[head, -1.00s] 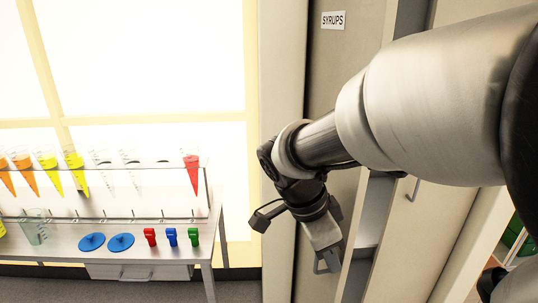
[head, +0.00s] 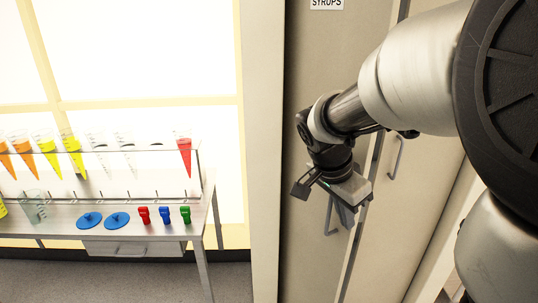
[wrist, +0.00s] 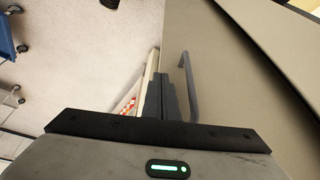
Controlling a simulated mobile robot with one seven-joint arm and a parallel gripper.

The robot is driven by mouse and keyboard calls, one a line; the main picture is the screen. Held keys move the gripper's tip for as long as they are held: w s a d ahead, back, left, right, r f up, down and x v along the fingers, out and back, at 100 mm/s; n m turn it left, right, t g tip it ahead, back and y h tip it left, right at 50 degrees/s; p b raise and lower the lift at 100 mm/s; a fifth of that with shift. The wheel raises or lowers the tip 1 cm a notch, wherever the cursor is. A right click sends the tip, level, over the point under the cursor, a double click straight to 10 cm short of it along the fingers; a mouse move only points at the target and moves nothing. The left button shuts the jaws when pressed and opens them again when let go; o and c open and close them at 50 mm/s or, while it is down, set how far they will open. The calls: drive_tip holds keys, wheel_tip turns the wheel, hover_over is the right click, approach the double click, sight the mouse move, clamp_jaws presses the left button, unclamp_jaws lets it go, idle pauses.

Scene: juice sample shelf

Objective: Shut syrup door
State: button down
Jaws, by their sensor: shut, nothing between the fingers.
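The syrup door (head: 308,100) is the tall beige panel with the "SYRUPS" label (head: 327,3) at its top. It looks nearly or fully shut, with only a narrow grey strip between it and the door to its right. My gripper (head: 347,222) is shut and empty in front of its lower part. In the wrist view the closed fingers (wrist: 168,98) are beside a bar handle (wrist: 188,85) on a beige panel; I cannot tell whether they touch it. My gripper hides part of the door edge and handle in the head view.
A second beige door with a handle (head: 396,157) is on the right. At the left stands a metal bench (head: 60,236) with a rack of coloured cones, blue lids (head: 117,220) and red, blue and green clips. Floor is clear before the bench.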

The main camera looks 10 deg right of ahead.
drive_tip(key=w+d+n+t+y+p, duration=0.15)
drive_tip(key=w+d+n+p, duration=0.4)
drive_tip(key=d, duration=0.75)
drive_tip(key=w+d+n+p, duration=0.1)
drive_tip(key=w+d+n, duration=0.1)
drive_tip(key=w, duration=0.3)
drive_tip(key=w+d+n+y+p, duration=0.1)
drive_tip(key=w+d+n+p, duration=0.1)
drive_tip(key=w, duration=0.4)
drive_tip(key=w+d+n+t+y+p, duration=0.1)
drive_tip(key=w+d+n, duration=0.1)
drive_tip(key=w, duration=0.3)
drive_tip(key=shift+w+d, duration=0.2)
drive_tip(key=shift+d, duration=0.5)
drive_tip(key=shift+s, duration=0.1)
